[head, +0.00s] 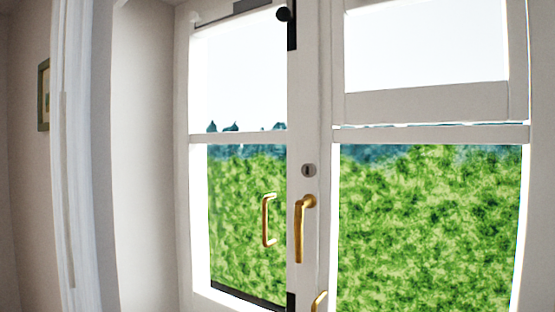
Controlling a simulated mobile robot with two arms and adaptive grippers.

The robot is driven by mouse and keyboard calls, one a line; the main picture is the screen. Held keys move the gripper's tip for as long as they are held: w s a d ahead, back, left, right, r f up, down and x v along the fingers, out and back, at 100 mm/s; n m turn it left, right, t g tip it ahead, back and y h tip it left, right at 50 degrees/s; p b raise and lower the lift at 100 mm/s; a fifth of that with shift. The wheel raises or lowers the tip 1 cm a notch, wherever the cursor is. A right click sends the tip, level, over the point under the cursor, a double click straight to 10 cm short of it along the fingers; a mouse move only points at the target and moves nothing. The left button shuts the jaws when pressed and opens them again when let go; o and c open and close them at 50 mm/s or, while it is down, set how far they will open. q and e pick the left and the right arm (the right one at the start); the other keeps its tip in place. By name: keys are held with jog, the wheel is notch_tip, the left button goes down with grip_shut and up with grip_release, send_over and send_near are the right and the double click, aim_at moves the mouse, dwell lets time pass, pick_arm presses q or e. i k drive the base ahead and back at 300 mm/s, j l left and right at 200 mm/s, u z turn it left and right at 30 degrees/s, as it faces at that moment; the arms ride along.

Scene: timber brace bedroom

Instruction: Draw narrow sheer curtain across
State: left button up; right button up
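A narrow white sheer curtain (80,160) hangs in a bunched vertical strip at the left of the head view. It is beside the window recess and leaves the glass uncovered. Its top and bottom run out of the picture. A thin pale upright strip (66,190) shows along its left part; I cannot tell whether it is a fold or a rod. Neither of my grippers is in view.
A white-framed window or glazed door (310,90) with green foliage outside fills the middle and right. Brass handles (303,228) (268,220) stick out from it. A small framed picture (43,95) hangs on the left wall. The recess side wall (145,150) is bare.

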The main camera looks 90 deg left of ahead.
aim_at(75, 190)
jog(key=u, duration=1)
